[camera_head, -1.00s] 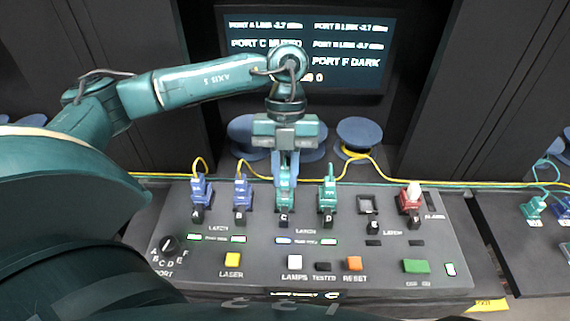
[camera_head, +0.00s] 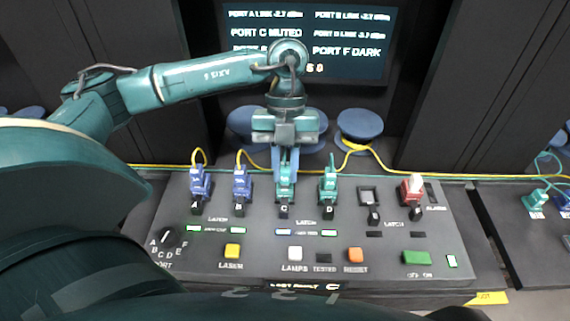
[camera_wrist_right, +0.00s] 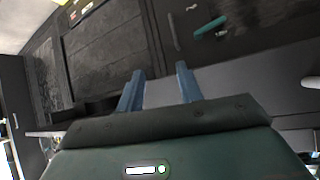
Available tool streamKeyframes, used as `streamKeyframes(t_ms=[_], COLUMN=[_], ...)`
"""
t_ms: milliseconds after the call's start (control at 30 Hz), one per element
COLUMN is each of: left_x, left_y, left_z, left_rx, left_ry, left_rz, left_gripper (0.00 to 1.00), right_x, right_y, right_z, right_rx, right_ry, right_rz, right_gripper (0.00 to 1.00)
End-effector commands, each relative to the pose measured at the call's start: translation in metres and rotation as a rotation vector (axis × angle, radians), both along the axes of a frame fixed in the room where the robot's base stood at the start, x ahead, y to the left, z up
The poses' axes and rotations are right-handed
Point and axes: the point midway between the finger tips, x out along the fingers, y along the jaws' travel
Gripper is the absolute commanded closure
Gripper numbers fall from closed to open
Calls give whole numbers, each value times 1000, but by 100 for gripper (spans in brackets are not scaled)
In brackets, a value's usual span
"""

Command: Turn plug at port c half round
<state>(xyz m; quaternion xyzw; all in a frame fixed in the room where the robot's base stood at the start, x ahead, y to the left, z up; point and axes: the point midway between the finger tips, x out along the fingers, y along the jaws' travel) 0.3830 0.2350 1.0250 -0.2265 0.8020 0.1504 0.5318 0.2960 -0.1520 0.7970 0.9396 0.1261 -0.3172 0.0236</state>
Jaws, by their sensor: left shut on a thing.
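The teal plug (camera_head: 284,190) stands in port C of the grey panel (camera_head: 300,264), between the blue plug at port B (camera_head: 241,186) and the teal plug at port D (camera_head: 328,188). My left gripper (camera_head: 286,172) points down from above and is shut on the port C plug, hiding its upper part. The screen (camera_head: 306,45) reads "PORT C MUTED". My right gripper (camera_wrist_right: 160,88) shows in the right wrist view with its two blue fingers apart and nothing between them.
A blue plug is at port A (camera_head: 200,184). Port E (camera_head: 368,196) looks empty, and a red plug with a white top (camera_head: 412,187) stands at the right. Yellow and teal cables (camera_head: 420,178) run behind the panel. A selector knob (camera_head: 167,236) and several buttons are in front.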

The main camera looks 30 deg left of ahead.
Motion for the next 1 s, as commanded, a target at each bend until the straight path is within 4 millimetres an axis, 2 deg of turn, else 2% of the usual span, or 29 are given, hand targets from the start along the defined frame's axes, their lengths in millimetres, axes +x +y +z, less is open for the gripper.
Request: streamKeyframes(t_ms=[467,1000], left_x=[0,0], left_y=[0,0], left_z=[0,-2], left_rx=[1,0], left_ry=[-1,0], left_rz=[0,0], left_gripper=[99,99], right_x=[6,2], right_y=[0,0], right_z=[4,2], right_rx=[0,0], right_ry=[-13,-4], right_rz=[0,0], right_gripper=[64,64])
